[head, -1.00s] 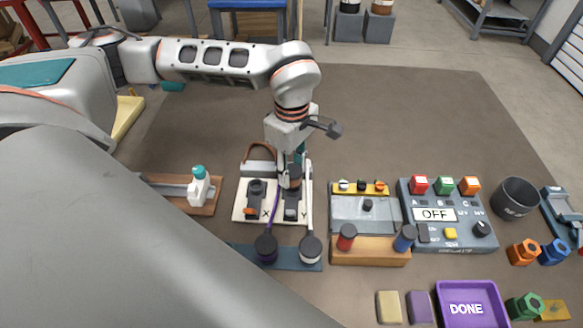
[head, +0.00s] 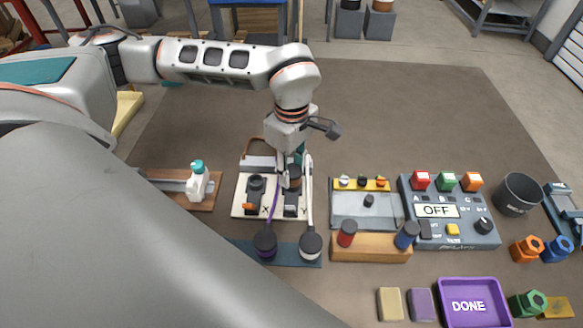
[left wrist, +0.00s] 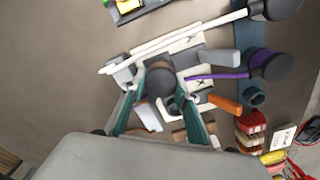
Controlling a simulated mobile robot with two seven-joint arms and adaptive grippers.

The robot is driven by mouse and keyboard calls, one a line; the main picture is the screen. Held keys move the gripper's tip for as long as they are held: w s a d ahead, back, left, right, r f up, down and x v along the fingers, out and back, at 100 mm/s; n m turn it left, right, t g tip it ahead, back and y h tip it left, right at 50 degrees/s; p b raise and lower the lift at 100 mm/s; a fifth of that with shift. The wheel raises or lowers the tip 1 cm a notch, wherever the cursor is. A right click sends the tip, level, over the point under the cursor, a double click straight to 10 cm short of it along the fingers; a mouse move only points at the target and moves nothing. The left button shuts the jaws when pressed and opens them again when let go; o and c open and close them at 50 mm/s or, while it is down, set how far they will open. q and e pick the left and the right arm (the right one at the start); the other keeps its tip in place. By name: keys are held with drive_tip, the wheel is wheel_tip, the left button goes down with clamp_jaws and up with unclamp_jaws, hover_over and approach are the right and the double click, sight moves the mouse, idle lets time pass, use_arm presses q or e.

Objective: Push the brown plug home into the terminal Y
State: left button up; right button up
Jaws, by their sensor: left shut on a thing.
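The terminal board (head: 240,209) is a pale plate with terminals marked X and Y. The brown plug (head: 294,172) stands upright over terminal Y (head: 291,208), on the right of the board. My left gripper (head: 291,166) points down and is shut on the brown plug. In the left wrist view the plug's round dark top (left wrist: 160,76) sits between the teal fingers (left wrist: 157,100). The fingers and plug hide the contact below, so I cannot tell how deep the plug sits. A brown cable (head: 250,141) loops behind the board. My right gripper is not in view.
A white bottle (head: 197,184) stands left. A wooden block with red and blue knobs (head: 370,250) and a control box (head: 462,232) reading OFF stand right.

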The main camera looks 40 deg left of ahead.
use_arm(q)
drive_tip(key=shift+f, duration=0.1)
drive_tip(key=o, duration=1.3)
wheel_tip(320, 180, up, 12)
drive_tip(key=shift+r, duration=0.1)
